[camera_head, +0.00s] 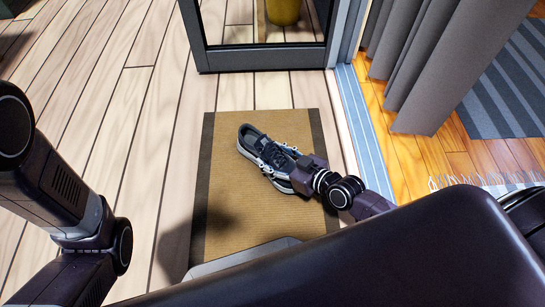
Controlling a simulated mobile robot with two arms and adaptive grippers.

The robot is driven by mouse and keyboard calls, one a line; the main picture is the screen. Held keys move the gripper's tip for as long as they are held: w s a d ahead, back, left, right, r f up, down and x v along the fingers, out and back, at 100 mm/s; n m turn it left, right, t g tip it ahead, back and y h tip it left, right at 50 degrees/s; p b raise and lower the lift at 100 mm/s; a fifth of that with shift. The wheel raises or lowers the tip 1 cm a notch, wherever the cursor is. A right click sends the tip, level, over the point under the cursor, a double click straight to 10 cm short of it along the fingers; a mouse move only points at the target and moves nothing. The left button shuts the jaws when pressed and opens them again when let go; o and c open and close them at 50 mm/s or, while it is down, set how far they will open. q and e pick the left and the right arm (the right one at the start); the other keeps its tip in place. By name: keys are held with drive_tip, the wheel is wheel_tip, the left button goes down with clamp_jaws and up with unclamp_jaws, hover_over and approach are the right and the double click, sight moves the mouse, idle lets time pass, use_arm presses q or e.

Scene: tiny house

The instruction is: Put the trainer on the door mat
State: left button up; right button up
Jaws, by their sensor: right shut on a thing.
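The trainer (256,147) is dark grey-blue with a pale sole. The door mat (245,210) is tan with dark side borders and lies on the pale plank floor. I cannot tell whether the sole touches the mat. My left arm shows at the left edge, but its gripper is out of view.
A dark-framed glass door (262,57) stands just beyond the mat, with a yellow pot (283,11) behind the glass. A blue sill (362,125), grey curtains (418,60) and a striped rug (510,90) lie to the right. The plank floor left of the mat is clear.

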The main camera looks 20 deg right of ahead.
drive_tip(key=o, duration=1.4)
drive_tip(key=shift+o, duration=0.2)
drive_tip(key=p+v, duration=0.6)
drive_tip(key=v, duration=0.5)
drive_tip(key=shift+w+r, duration=0.1)
drive_tip(key=shift+r, duration=0.05)
drive_tip(key=shift+s+d+r+p, duration=0.1)
drive_tip(key=shift+s+d+p, duration=0.15)
drive_tip(key=shift+s+p, duration=0.2)
